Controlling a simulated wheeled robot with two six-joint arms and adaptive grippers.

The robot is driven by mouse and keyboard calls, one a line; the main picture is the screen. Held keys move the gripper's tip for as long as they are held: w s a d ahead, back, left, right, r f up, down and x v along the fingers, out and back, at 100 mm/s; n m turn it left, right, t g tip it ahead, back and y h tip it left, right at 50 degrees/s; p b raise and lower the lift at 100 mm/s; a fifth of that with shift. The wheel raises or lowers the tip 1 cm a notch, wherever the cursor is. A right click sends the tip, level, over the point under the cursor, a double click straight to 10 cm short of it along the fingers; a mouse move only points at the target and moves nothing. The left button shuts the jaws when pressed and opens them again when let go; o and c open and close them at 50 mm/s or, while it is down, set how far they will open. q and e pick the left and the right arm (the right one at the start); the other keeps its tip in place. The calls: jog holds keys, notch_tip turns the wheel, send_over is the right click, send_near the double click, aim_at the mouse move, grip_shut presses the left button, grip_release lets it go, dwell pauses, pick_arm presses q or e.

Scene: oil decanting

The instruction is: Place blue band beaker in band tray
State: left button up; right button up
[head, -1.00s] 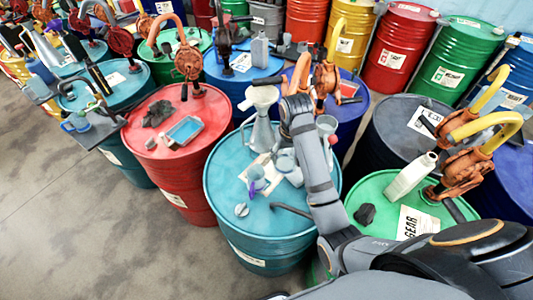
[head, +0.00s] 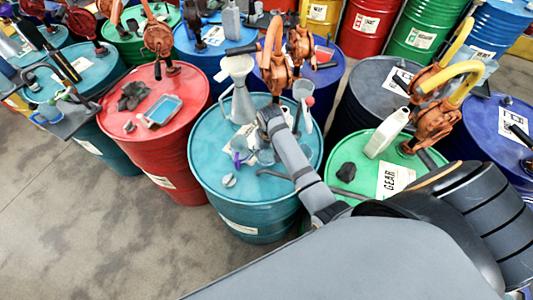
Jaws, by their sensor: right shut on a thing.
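My right gripper (head: 264,138) is over the teal drum, low and largely hidden by my forearm. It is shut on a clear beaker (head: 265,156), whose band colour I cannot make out. A beaker with a purple band (head: 240,147) stands just left of it on the drum top. A small blue tray (head: 162,110) lies on the red drum to the left; I cannot tell from its look whether it is the band tray. My left gripper is not in view.
A metal funnel can (head: 242,100) stands behind the beakers on the teal drum (head: 208,178). A clear container (head: 303,90) stands further back. A rotary pump (head: 275,75) rises behind. The red drum (head: 110,120) also holds a dark rag (head: 132,96). A white bottle (head: 388,132) stands on the green drum.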

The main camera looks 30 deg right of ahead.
aim_at(266, 155)
notch_tip(266, 155, down, 3)
jog(key=shift+r+p, duration=0.1)
jog(key=shift+p, duration=0.2)
jog(key=shift+f, duration=0.55)
jog(key=o, duration=1.3)
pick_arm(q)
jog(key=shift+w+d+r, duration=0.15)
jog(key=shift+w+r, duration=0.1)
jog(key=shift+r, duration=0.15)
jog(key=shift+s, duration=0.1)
pick_arm(e)
jog(key=shift+r, duration=0.15)
